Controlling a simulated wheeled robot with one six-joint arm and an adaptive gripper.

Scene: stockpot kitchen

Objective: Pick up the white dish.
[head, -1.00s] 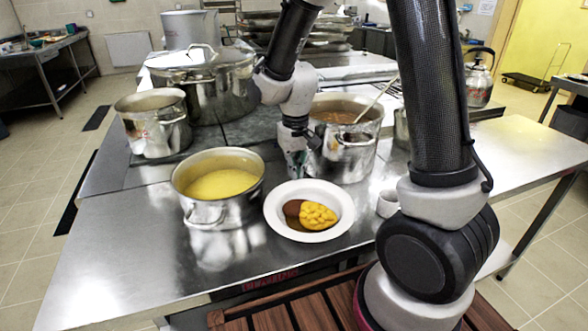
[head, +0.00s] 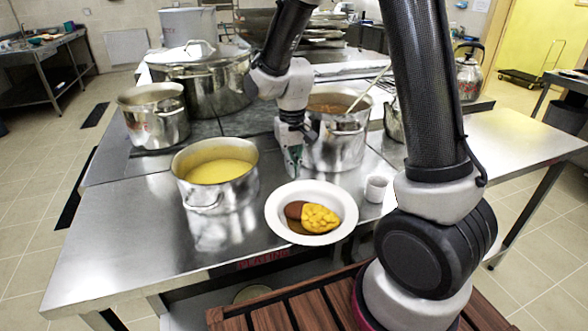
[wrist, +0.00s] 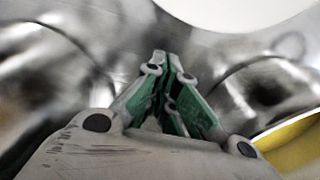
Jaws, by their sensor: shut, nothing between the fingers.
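The white dish (head: 277,222) is a wide round plate with brown and yellow food (head: 320,218) in it. My gripper (head: 293,172) points down just behind the dish's far rim, fingers shut and empty. The fingertips (wrist: 160,57) show close to the dish in the wrist view; I cannot tell whether they touch it.
A pot of yellow soup (head: 215,190) stands left of the dish, and a brown-filled pot with a ladle (head: 338,145) behind it. A small white cup (head: 375,189) is at the right. Bare table (head: 125,245) lies front left.

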